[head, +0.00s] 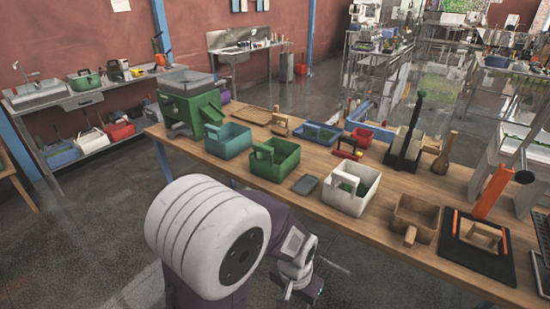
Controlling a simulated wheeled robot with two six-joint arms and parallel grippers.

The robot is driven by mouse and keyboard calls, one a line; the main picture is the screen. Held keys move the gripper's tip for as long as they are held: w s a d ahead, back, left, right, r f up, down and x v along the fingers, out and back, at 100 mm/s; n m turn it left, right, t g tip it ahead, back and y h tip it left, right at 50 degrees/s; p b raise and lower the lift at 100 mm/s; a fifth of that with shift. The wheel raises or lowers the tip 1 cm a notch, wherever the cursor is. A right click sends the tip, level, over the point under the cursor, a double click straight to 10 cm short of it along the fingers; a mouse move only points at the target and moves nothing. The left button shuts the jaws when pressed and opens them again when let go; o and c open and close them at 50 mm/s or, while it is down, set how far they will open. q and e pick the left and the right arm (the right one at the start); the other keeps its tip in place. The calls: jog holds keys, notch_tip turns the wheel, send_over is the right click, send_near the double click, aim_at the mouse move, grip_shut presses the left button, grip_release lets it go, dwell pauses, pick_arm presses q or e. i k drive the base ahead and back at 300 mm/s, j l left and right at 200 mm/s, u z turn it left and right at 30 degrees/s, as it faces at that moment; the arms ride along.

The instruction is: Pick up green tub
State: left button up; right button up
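A green tub (287,166) with an upright handle stands on the wooden table, left of its middle. The wrist end of my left arm (300,285) is low in the head view, in front of the table's near edge. It is below and apart from the green tub. Its fingers are too small and partly hidden to tell whether they are open. Nothing is seen held. My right gripper is not in view.
A teal tub (229,148) stands just left of the green tub, and a white tub (347,203) to its right. A dark flat piece (305,185) lies between the green and white tubs. A green machine (186,108) stands at the table's left end.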

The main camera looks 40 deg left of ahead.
aim_at(273, 160)
jog(key=u, duration=1.25)
